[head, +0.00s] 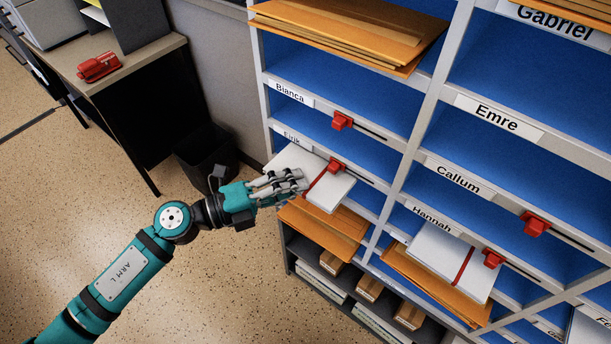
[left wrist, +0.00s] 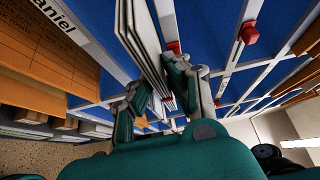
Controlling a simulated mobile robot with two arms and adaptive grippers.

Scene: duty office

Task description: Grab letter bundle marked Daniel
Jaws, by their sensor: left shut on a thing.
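A white letter bundle (head: 333,192) with a red band sticks out of a blue compartment low in the left column of the rack. My left gripper (head: 297,182) is shut on its left side; the bundle also shows between the fingers in the left wrist view (left wrist: 136,35). A label ending in "aniel" (left wrist: 55,17) shows in the left wrist view beside the bundle, above orange envelopes. In the head view no Daniel label can be read; the bundle and hand may cover it. My right gripper is not in view.
Red sliders (head: 340,121) sit on the shelf edges. Orange envelopes (head: 325,228) lie just below the bundle. Another white bundle (head: 448,258) lies at Hannah, to the right. A dark bin (head: 203,155) and a desk with a red stapler (head: 98,67) stand left.

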